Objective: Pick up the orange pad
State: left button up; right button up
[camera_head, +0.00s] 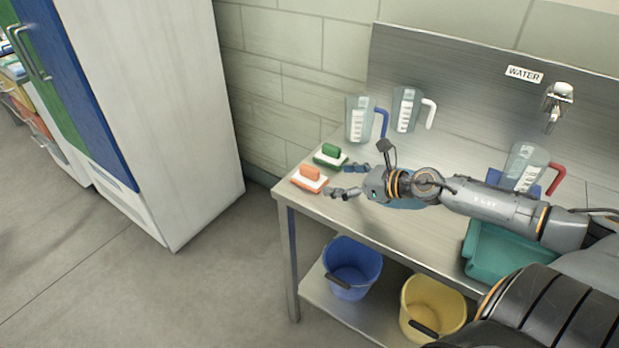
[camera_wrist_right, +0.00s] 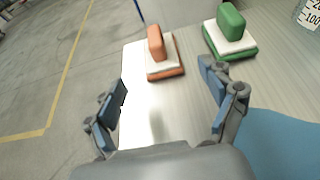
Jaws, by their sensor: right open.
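The orange pad (camera_head: 309,179) has an orange handle block, a white middle layer and an orange base. It lies near the left end of the steel table. In the right wrist view the orange pad (camera_wrist_right: 164,54) lies ahead of the fingers, roughly midway between them. My right gripper (camera_head: 344,180) is open and empty just to the right of the pad, apart from it. In the right wrist view the fingers of the right gripper (camera_wrist_right: 166,98) are spread wide with bare table between them. My left gripper is not in view.
A green pad (camera_head: 329,155) lies just behind the orange one; it also shows in the wrist view (camera_wrist_right: 230,33). Measuring jugs (camera_head: 358,118) stand at the back. A teal tub (camera_head: 500,255) is under my right arm. A blue bucket (camera_head: 352,264) and yellow bucket (camera_head: 433,305) sit on the lower shelf.

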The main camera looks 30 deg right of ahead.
aim_at(319, 177)
jog(key=shift+w+a+f, duration=0.15)
jog(key=shift+w, duration=0.55)
jog(key=shift+w+a+f+p, duration=0.2)
jog(key=shift+w+a+p, duration=0.1)
jog(key=shift+w, duration=0.3)
jog(key=shift+w+a+f, duration=0.15)
jog(key=shift+w, duration=0.1)
jog(key=shift+w+a+f, duration=0.15)
jog(key=shift+w+f, duration=0.1)
jog(key=shift+w, duration=0.15)
jog(key=shift+w+a+p, duration=0.15)
jog(key=shift+w+p, duration=0.1)
jog(key=shift+p, duration=0.1)
jog(key=p+x, duration=0.1)
jog(key=x, duration=0.3)
jog(key=shift+r, duration=0.1)
jog(key=shift+w+a+f, duration=0.15)
jog(key=shift+w+f, duration=0.05)
jog(key=shift+w, duration=0.15)
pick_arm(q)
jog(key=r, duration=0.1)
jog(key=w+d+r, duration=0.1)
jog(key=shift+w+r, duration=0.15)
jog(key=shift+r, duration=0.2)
pick_arm(e)
jog(key=shift+s, duration=0.1)
